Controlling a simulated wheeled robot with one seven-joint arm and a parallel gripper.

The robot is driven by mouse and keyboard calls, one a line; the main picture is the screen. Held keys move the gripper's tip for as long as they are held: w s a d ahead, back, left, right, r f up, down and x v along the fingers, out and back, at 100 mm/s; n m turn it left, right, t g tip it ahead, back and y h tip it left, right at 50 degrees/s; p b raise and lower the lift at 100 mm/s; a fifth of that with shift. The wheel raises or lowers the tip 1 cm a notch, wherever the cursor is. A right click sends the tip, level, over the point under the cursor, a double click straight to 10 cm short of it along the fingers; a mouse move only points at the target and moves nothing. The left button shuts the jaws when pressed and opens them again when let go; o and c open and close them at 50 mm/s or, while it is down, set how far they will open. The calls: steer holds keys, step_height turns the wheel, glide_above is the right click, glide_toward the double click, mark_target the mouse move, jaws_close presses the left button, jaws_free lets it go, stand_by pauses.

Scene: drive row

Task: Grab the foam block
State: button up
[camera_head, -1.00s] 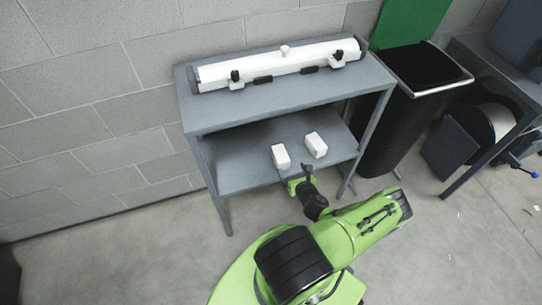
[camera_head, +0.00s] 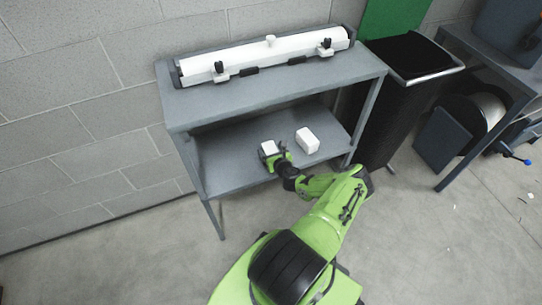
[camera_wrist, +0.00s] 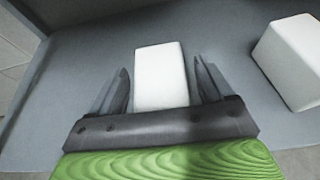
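Two white blocks rest on the lower shelf of a grey metal table. The left white block (camera_head: 269,147) is at my gripper (camera_head: 272,155) in the head view. In the wrist view this block (camera_wrist: 160,76) stands between the two fingers of my gripper (camera_wrist: 160,88), with a visible gap on each side. My gripper is open around its near part. The right white block (camera_head: 307,140) stands apart to the right, and it also shows at the right edge of the wrist view (camera_wrist: 292,62). I cannot tell by look which block is foam.
The lower shelf (camera_head: 225,165) is otherwise bare, with the table's upper top (camera_head: 240,98) above it and legs at its corners. A long white bar with clamps (camera_head: 265,60) lies on top. A black bin (camera_head: 405,100) stands to the right.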

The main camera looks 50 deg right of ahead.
mark_target(271, 151)
steer(key=c, duration=0.8)
step_height(271, 151, up, 10)
steer(key=p, duration=0.4)
steer(key=shift+c, duration=0.2)
